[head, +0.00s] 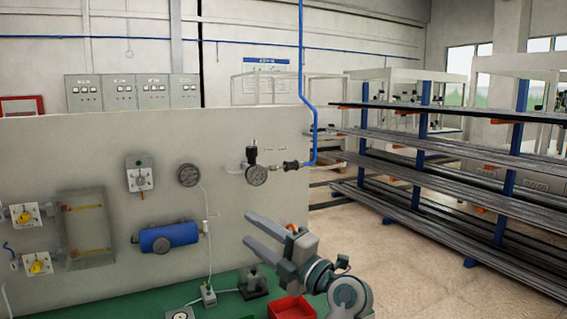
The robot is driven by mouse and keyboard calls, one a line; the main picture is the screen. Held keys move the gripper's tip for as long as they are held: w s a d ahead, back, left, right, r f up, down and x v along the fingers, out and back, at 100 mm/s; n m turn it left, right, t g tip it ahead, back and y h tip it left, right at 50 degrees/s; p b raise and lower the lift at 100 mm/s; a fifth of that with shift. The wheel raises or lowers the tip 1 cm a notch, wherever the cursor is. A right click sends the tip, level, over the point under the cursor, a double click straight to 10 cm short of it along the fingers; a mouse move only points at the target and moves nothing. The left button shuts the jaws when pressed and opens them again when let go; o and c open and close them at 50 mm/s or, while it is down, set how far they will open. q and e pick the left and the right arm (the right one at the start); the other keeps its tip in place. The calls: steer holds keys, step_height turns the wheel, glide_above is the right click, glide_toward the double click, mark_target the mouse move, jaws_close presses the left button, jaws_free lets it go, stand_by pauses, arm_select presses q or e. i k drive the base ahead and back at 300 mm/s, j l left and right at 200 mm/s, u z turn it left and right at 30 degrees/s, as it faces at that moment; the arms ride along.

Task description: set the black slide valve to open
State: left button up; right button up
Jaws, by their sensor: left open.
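A small black fitting (291,165), which looks like the black slide valve, sits on the short line between a round gauge (256,175) and the blue air pipe (312,130), at the right end of the grey panel. Its slide position is too small to tell. My left gripper (247,228) is in front of the panel, below the gauge and fitting. Its two fingers point left and are apart, with nothing between them. It is clear of the fitting in the picture. My right gripper is out of view.
The upright panel (110,135) also carries a blue cylinder (168,237), another gauge (189,175) and yellow-knobbed valves (27,216). A red bin (290,306) stands on the green bench top below my gripper. Shelving with long dark stock (440,205) stands at right, beyond open floor.

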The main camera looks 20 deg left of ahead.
mark_target(294, 165)
steer(key=i, duration=1.45)
steer(key=i+j, duration=0.35)
steer(key=j+u, duration=0.05)
steer(key=j, duration=0.05)
